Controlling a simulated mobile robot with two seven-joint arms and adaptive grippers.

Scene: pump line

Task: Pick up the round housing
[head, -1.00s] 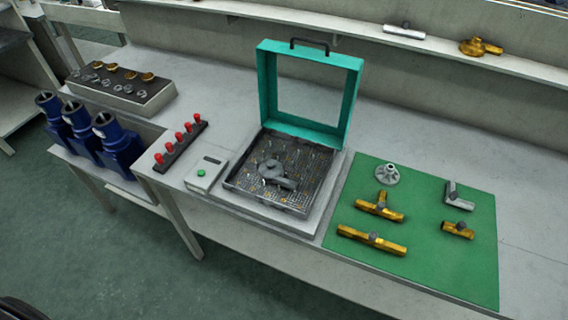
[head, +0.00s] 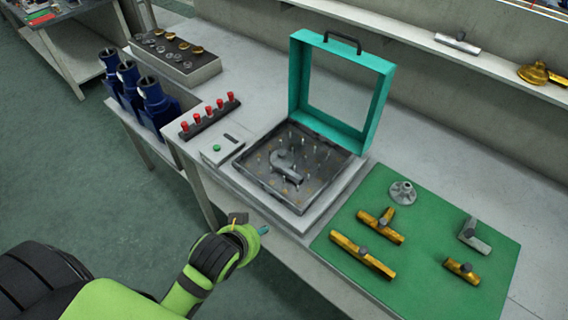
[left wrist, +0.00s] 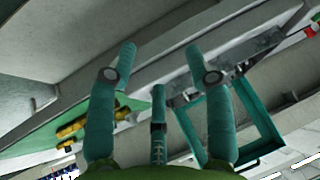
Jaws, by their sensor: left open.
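A grey round housing with a short side pipe (head: 287,168) lies in the open test box (head: 262,197), on its pin-studded bed. A gold rounded part with a side pipe (head: 540,74) lies on the back shelf. My left gripper (head: 262,231) is in front of the bench's front edge, below and left of the box, apart from both. In the left wrist view the gripper's teal fingers (left wrist: 160,62) are spread with nothing between them. The box's teal lid frame (left wrist: 267,115) shows behind them; the housing is not clear there. My right gripper is not in view.
A green mat (head: 430,225) right of the box holds gold and grey fittings and a grey flanged part (head: 403,192). A button unit (head: 221,150), red-topped pegs (head: 210,117) and blue pumps (head: 157,102) are left. The raised lid (head: 384,92) stands behind the box.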

